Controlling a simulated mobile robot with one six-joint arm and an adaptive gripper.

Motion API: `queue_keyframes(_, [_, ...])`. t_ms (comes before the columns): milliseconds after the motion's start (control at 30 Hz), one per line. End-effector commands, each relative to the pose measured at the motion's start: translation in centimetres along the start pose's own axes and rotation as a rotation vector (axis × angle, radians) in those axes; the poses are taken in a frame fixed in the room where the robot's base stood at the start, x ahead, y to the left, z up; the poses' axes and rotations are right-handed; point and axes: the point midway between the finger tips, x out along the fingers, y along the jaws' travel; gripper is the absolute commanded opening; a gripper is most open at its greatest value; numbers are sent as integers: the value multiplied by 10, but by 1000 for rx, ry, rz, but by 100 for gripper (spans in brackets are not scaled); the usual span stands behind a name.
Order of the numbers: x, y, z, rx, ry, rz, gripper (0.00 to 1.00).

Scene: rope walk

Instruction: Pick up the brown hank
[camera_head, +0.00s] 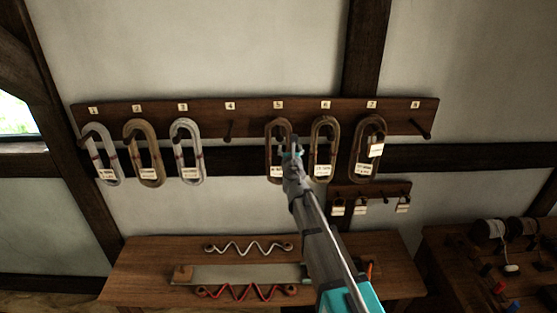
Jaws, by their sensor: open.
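Several looped hanks hang on the numbered dark wooden peg rail (255,117) on the wall. The brown hank (269,148) under label 5 hangs upright with a white tag low on it. Two more brownish hanks hang to its right: a lighter one (333,148) under 6 and a darker one (355,150) under 7 with two tags. I cannot tell from colour alone which is the brown one meant. My gripper (292,150) is open in front of the right side of the hank under 5, hiding part of it. Whether they touch is unclear.
Pale hanks hang under 1 (110,152) and 3 (200,150), a tan one (157,152) under 2. Pegs 4 and 8 are bare. A small tag rack (368,188) sits lower right. Below is a wooden bench (140,258); a spool table (440,250) stands right.

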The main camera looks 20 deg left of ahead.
Motion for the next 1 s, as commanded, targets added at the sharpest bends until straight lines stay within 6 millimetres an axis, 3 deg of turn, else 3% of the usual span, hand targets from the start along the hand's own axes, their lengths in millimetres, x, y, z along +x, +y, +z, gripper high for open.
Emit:
queue_keyframes(100, [18, 1, 0, 0, 0, 0, 80])
queue_keyframes(267, [28, 1, 0, 0, 0, 0, 80])
queue_keyframes(867, [28, 0, 0, 0, 0, 0, 80])
queue_keyframes(1000, [28, 0, 0, 0, 0, 0, 54])
